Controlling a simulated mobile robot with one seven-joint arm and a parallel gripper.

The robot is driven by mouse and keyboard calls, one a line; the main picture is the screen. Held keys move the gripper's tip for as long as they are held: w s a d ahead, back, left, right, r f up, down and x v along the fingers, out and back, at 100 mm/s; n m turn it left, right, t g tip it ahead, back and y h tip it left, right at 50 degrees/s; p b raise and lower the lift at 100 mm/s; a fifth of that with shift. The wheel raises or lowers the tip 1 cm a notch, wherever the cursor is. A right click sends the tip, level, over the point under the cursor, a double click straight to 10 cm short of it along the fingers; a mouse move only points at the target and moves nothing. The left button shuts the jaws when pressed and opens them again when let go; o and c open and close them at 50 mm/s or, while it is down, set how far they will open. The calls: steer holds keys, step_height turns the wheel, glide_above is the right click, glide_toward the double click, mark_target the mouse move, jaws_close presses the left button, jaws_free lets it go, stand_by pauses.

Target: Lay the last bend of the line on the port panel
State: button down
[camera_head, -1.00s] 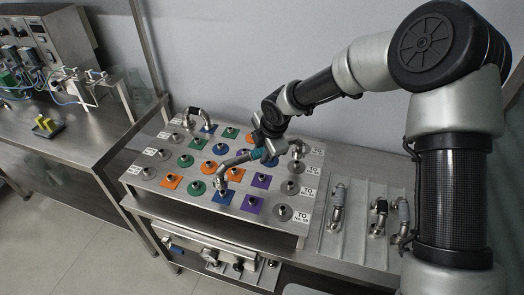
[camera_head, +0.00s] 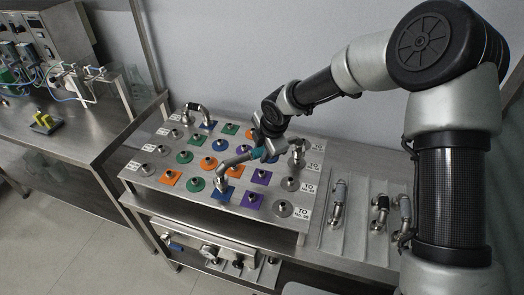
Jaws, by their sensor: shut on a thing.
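The port panel (camera_head: 150,183) is a metal plate with rows of ports on orange, green, blue and purple markers, grey ports along both sides and "TO" labels at right. My gripper (camera_head: 261,151) is shut on a steel bend (camera_head: 238,160) with a teal part, above the panel's middle. The bend's near end turns down at the front blue square (camera_head: 221,195); I cannot tell whether it touches the port. Its far end is hidden by my gripper. One bend (camera_head: 197,106) arches at the back left, with an end at a blue square. Another bend (camera_head: 297,151) stands at the back right.
A ribbed metal tray (camera_head: 352,235) right of the panel holds several bends, one (camera_head: 338,203) nearest the panel. My arm reaches over from the right. A bench (camera_head: 85,125) with instruments and a yellow-green block (camera_head: 45,123) stands at left. A wall is close behind.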

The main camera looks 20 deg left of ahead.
steer(key=shift+f+b, duration=1.35)
steer(key=shift+f, duration=0.45)
steer(key=shift+f, duration=0.25)
steer(key=c, duration=1.3)
jaws_free()
steer(key=shift+c, duration=0.2)
steer(key=p+v, duration=0.2)
steer(key=v, duration=1.5)
steer(key=shift+r, duration=0.25)
steer(key=shift+s+d, duration=0.1)
